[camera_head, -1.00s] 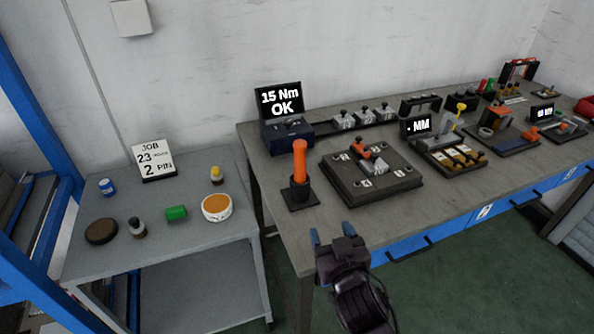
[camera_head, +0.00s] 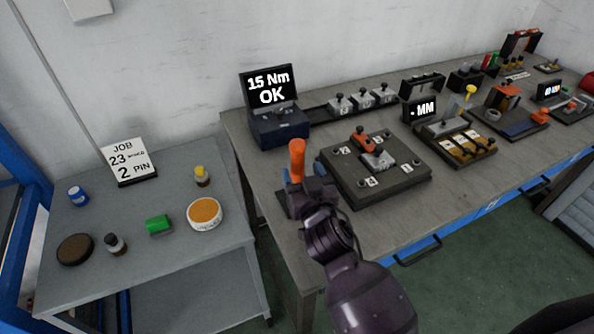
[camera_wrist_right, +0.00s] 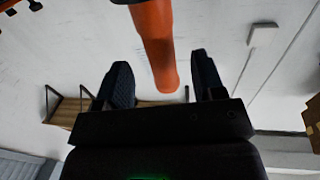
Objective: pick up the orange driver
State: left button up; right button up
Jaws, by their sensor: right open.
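The orange driver (camera_head: 297,158) stands upright in its dark holder (camera_head: 283,203) at the left end of the workbench. My right gripper (camera_head: 302,178) is at the driver, in front of its lower part and hiding much of the holder. In the right wrist view the orange handle (camera_wrist_right: 157,50) comes down from the top, in line with the gap between the two open fingers (camera_wrist_right: 160,84). The fingers are apart, and I see no contact with the handle. My left gripper is not in view.
A blue torque unit with a "15 Nm OK" screen (camera_head: 270,90) stands behind the driver. A dark fixture plate (camera_head: 405,190) lies close to its right. A grey side table (camera_head: 180,250) with small containers stands at the left.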

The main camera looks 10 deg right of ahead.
jog(key=shift+w+a+f, duration=0.1)
jog(key=shift+w, duration=1.4)
jog(key=shift+w+a+f, duration=0.1)
jog(key=shift+w, duration=1.35)
